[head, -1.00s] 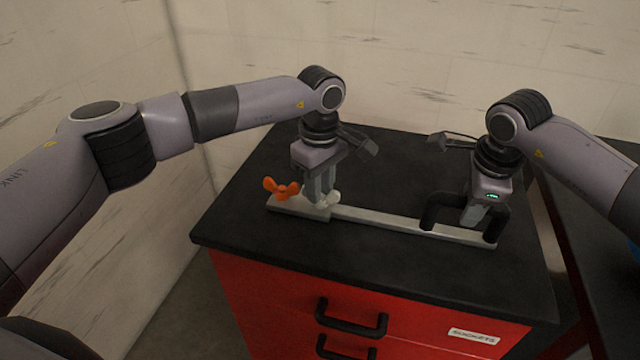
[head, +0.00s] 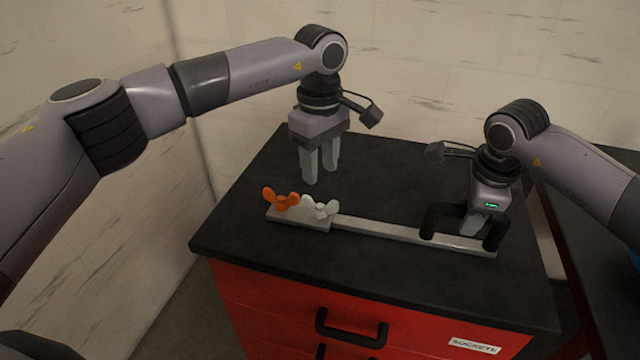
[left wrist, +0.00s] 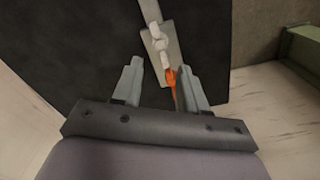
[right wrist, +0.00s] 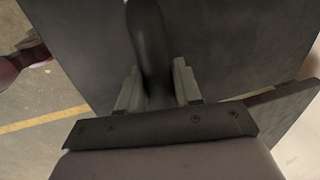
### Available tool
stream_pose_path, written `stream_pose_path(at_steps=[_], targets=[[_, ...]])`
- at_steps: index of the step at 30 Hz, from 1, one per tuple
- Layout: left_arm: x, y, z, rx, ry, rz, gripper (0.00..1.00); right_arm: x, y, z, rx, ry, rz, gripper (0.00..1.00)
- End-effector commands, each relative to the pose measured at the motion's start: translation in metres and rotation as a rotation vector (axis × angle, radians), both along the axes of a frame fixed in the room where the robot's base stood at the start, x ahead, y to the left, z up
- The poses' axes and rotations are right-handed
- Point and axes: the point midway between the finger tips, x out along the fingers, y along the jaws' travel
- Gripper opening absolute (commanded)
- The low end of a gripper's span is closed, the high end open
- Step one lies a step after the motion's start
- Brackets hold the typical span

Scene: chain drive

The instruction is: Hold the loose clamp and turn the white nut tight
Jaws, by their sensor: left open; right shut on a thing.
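The clamp is a long grey bar (head: 390,231) lying on the black cabinet top, with a thicker block at its left end and a black handle (head: 438,217) at its right end. The white wing nut (head: 320,209) sits on the block, and an orange wing nut (head: 281,201) sits just left of it. In the left wrist view the white nut (left wrist: 159,43) is beyond the fingertips. My left gripper (head: 320,178) is open and empty, above and behind the nuts, apart from them. My right gripper (head: 478,226) is shut on the black handle, which shows between its fingers in the right wrist view (right wrist: 150,45).
The black cabinet top (head: 380,180) is clear behind the bar. The red drawer front has black pulls (head: 350,328) and a SOCKETS label (head: 474,346). A pale wall stands behind, and another dark surface (head: 590,250) lies to the right.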

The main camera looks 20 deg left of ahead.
Motion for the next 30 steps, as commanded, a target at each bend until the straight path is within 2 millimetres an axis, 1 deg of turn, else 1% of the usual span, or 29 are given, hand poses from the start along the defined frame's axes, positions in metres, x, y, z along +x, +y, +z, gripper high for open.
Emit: stream_pose_path(at_steps=[1, 3, 6, 9, 13, 22, 23, 24, 25, 30], targets=[[0.001, -0.001, 0.011, -0.002, -0.004, -0.001, 0.42, 0.0, 0.001, 0.001, 0.005, 0.0, 0.0, 0.0], [0.0, -0.001, 0.023, -0.001, -0.003, -0.002, 0.42, 0.0, 0.001, 0.001, 0.005, 0.0, 0.0, 0.0], [0.0, -0.001, 0.036, 0.0, -0.001, -0.002, 0.42, 0.0, 0.001, 0.001, 0.005, -0.001, 0.0, 0.0], [0.0, -0.001, 0.043, -0.001, 0.0, -0.002, 0.42, 0.0, 0.001, 0.001, 0.005, -0.001, 0.0, 0.0], [0.0, -0.001, 0.046, -0.001, 0.0, -0.002, 0.42, 0.0, 0.001, 0.001, 0.005, -0.001, 0.001, 0.0], [0.0, -0.001, 0.046, -0.001, 0.0, -0.002, 0.42, 0.0, 0.001, 0.001, 0.005, -0.002, 0.001, 0.0], [0.0, -0.001, 0.046, -0.001, 0.0, -0.002, 0.42, 0.0, 0.001, 0.001, 0.005, -0.002, 0.001, 0.44], [0.0, -0.001, 0.046, -0.001, 0.0, -0.002, 0.42, 0.0, 0.001, 0.001, 0.004, -0.002, 0.001, 0.57], [0.0, -0.001, 0.046, -0.001, 0.0, -0.002, 0.42, 0.0, 0.001, 0.001, 0.004, -0.002, 0.001, 0.64], [0.0, -0.001, 0.046, -0.001, 0.0, -0.002, 0.42, 0.0, 0.001, 0.001, 0.003, -0.001, 0.001, 0.64]])
